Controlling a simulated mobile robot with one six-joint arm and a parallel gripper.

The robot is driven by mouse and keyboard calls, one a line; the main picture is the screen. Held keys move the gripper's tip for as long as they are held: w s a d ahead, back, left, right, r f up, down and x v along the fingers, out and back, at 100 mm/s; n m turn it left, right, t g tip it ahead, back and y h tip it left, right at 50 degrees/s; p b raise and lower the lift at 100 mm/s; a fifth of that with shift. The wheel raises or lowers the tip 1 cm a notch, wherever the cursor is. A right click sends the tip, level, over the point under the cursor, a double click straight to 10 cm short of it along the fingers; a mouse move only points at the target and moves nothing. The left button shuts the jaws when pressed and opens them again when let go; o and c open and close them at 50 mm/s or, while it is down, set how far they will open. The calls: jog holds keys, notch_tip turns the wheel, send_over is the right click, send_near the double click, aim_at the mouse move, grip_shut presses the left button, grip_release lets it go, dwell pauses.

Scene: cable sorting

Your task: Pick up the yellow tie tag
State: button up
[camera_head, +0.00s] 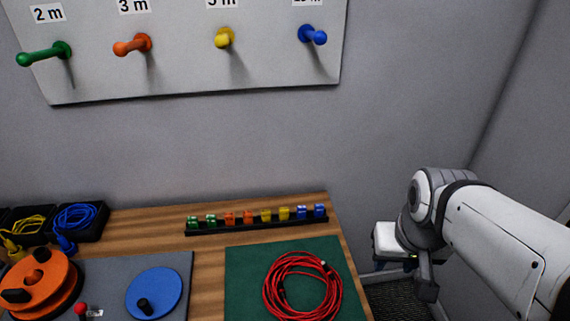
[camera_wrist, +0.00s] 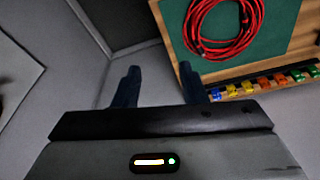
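Two yellow tie tags (camera_head: 267,215) sit side by side in a black rack (camera_head: 232,230) at the table's back edge. They stand between the orange tags (camera_head: 230,218) and the blue tags (camera_head: 319,211). The yellow tags also show small in the wrist view (camera_wrist: 232,90), right of my fingers. My gripper (camera_wrist: 160,79) is open, its two dark fingers apart with nothing between them. In the head view my arm's end is off the table's right side, apart from the rack; the fingers are hard to make out there.
A coiled red cable (camera_head: 303,287) lies on a green mat (camera_head: 240,285) in front of the rack. Two green tags (camera_head: 194,222) are at the rack's left end. Black bins with cables (camera_head: 76,217) and round reels (camera_head: 154,292) are at left. A pegboard (camera_head: 185,75) hangs above.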

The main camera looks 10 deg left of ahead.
jog(key=w+a+n+g+b, duration=0.1)
jog(key=w+a, duration=0.3)
jog(key=w, duration=0.3)
jog(key=w+a, duration=0.4)
jog(key=w, duration=0.4)
jog(key=n+g+b, duration=0.2)
send_over(266, 210)
notch_tip(266, 210, down, 13)
jog(key=shift+r, duration=0.2)
notch_tip(266, 210, down, 8)
jog(key=shift+f+p, duration=0.1)
jog(key=shift+p, duration=0.3)
jog(key=shift+c, duration=0.5)
jog(key=c, duration=0.6)
